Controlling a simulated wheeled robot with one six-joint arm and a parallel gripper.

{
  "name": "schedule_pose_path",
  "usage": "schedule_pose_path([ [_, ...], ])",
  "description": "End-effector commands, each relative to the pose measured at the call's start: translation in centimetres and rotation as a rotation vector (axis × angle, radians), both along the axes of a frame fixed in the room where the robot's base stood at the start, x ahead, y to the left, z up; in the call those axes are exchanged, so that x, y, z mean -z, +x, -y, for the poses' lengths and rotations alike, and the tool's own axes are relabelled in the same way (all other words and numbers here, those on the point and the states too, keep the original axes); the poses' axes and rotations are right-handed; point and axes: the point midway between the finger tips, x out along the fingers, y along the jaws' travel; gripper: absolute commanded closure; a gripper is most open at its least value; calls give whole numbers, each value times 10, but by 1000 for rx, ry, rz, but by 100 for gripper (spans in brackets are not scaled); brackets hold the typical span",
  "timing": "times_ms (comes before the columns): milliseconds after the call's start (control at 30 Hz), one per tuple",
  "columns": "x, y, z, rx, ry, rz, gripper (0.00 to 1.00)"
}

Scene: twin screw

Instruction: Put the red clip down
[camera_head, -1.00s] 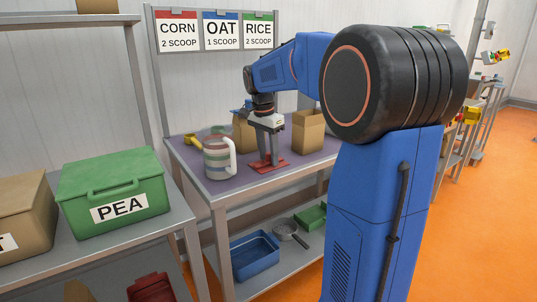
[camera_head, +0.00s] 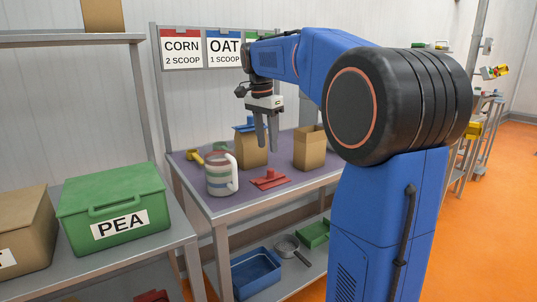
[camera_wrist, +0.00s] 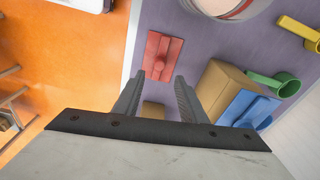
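The red clip (camera_head: 269,179) lies flat on the purple table top (camera_head: 222,206), right of the striped jug. In the wrist view the red clip (camera_wrist: 163,56) lies beyond my fingertips, near the table edge. My gripper (camera_head: 267,146) hangs above and apart from the clip, its two fingers spread with nothing between them. It also shows open in the wrist view (camera_wrist: 158,78).
A striped jug (camera_head: 220,177) stands left of the clip. A bag with a blue clip (camera_head: 250,150) stands behind, close to my gripper, and an open bag (camera_head: 309,148) stands to the right. A yellow scoop (camera_head: 196,157) lies behind the jug.

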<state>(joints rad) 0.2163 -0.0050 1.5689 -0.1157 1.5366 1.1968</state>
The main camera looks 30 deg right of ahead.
Motion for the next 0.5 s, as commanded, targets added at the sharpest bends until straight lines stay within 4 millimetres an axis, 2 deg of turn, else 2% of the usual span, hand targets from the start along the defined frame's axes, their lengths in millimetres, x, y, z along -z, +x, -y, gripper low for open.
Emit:
schedule_pose_path([
  [133,-11,0,-1,0,0,0,62],
  [367,-14,-2,-3,-6,0,0,62],
  [500,-10,-17,-13,-74,0,12,62],
])
